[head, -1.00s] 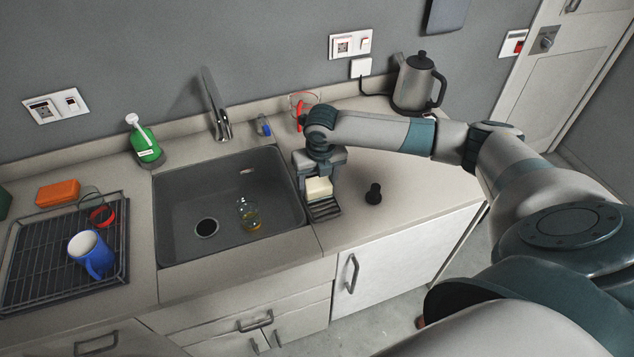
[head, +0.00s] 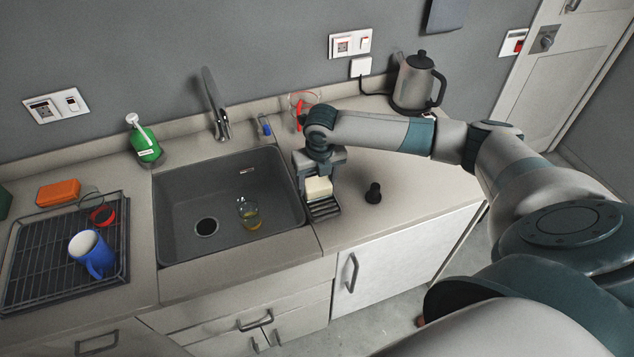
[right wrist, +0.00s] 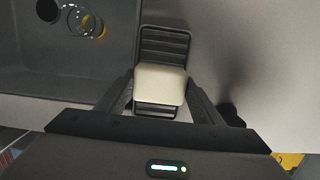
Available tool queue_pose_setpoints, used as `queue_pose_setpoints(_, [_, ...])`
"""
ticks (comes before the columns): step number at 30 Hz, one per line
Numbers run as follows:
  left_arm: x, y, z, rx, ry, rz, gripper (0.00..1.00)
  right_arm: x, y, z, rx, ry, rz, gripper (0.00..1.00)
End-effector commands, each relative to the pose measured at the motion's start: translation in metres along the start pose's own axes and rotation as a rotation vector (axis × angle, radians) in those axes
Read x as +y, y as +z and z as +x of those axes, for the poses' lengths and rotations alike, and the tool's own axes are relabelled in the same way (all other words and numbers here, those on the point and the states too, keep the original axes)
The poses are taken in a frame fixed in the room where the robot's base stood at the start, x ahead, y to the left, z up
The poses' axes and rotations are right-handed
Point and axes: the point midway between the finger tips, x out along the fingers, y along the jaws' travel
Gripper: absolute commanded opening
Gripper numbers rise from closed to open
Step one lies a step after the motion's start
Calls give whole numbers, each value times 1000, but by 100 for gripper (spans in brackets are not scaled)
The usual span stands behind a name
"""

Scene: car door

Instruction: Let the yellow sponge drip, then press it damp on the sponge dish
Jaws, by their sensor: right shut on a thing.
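A pale yellow sponge (head: 318,187) is held between the fingers of my right gripper (head: 318,182), just right of the sink. In the right wrist view the sponge (right wrist: 160,85) sits between both fingers. The dark ribbed sponge dish (head: 325,210) is directly under it, and its slats (right wrist: 165,42) show beyond the sponge. The sponge is at or very near the slats; I cannot tell if it touches. My left gripper is not in view.
The grey sink (head: 180,225) holds a glass (head: 249,214) with yellow liquid. A black knob-like object (head: 373,193) stands right of the dish. A kettle (head: 416,82) and a red-marked clear jug (head: 302,105) stand behind. A drying rack (head: 40,260) with a blue mug (head: 91,254) is left.

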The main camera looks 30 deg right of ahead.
Motion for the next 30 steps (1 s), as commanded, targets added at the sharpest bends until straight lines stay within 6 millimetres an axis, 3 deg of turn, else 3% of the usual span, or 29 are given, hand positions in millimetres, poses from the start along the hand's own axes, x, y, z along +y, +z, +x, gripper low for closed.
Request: queue_pose_setpoints(30, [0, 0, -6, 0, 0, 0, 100, -2, -2, 2, 5, -1, -1, 42])
